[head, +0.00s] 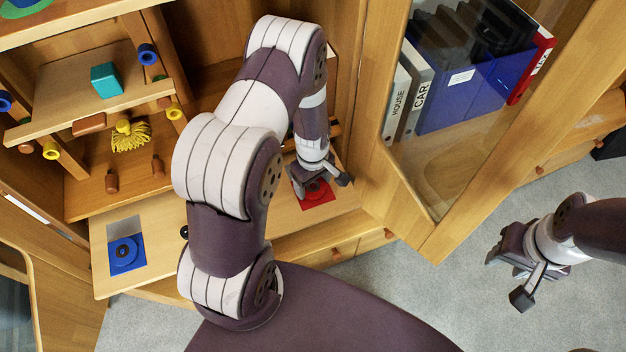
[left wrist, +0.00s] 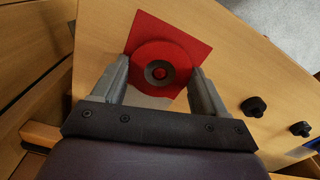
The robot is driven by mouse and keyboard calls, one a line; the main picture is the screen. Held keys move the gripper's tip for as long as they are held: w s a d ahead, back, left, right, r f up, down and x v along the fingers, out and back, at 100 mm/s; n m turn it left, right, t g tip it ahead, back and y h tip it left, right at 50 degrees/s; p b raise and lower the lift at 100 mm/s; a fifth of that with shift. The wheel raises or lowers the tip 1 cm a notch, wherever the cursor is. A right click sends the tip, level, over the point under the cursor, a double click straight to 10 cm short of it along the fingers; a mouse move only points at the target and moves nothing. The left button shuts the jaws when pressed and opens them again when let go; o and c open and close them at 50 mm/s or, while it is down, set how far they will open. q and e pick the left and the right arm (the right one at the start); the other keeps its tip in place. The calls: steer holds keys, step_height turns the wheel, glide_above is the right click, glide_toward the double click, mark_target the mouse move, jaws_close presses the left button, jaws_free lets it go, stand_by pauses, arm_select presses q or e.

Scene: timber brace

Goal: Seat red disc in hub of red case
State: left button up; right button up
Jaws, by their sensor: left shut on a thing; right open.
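The red case (left wrist: 150,27) is a flat red square on the light wooden board, also in the head view (head: 325,201). The red disc (left wrist: 148,55) lies between the two fingers of my left gripper (left wrist: 162,70), which is shut on its sides. Through the disc's middle hole I see a red hub centre (left wrist: 158,72) inside a dark ring, roughly lined up with the hole. I cannot tell whether the disc touches the case or is just above it. In the head view my left gripper (head: 312,186) partly covers case and disc. My right gripper (head: 508,262) is open and empty above the floor.
A blue case (head: 127,267) with a blue disc is at the board's left end. Shelves with a teal block (head: 106,80) and pegs rise behind. A glass door (head: 440,150) stands open right of my left gripper.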

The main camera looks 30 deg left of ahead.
mark_target(313, 186)
arm_select(q)
steer(key=o, duration=1.1)
steer(key=shift+c, duration=0.2)
step_height(313, 186, up, 13)
steer(key=p, duration=0.3)
steer(key=shift+f, duration=0.15)
